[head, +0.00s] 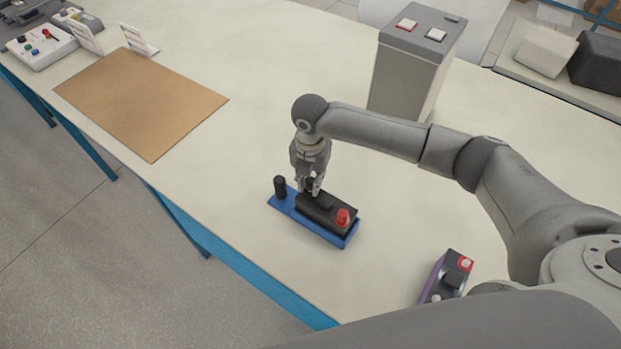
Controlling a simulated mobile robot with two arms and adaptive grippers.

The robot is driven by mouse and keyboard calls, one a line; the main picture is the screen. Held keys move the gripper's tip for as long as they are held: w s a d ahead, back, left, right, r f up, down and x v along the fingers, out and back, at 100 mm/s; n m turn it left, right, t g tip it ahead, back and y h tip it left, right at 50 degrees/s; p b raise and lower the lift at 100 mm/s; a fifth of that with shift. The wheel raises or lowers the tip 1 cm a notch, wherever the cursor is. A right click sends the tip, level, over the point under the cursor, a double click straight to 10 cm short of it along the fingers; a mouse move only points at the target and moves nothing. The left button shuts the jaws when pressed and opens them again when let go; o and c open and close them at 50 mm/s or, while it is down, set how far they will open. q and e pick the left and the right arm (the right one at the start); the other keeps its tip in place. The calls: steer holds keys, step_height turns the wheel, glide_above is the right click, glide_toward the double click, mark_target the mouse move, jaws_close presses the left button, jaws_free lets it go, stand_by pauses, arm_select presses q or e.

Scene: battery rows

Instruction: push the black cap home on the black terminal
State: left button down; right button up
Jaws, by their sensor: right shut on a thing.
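A black battery (322,209) lies in a blue tray (285,205) near the table's front edge. A red cap (343,217) sits on the battery's right end. My right gripper (311,191) points down over the battery's left end, shut on a small dark piece that looks like the black cap (310,184). The fingers hide most of it and the black terminal, so I cannot tell how far the cap sits on the terminal. A black upright post (280,187) stands on the tray's left end, beside the gripper. My left gripper is out of view.
A second battery (446,276), with a purple side and a red ring, stands at the lower right near my arm. A grey box with buttons (405,75) stands behind my right arm. A brown mat (140,100) lies at the left. The table between mat and tray is clear.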

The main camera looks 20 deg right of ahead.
steer(key=shift+f, duration=0.45)
stand_by(0.5)
steer(key=o, duration=0.8)
steer(key=shift+o, duration=0.3)
steer(key=o, duration=0.4)
steer(key=shift+r+p, duration=3.45)
steer(key=shift+r, duration=0.1)
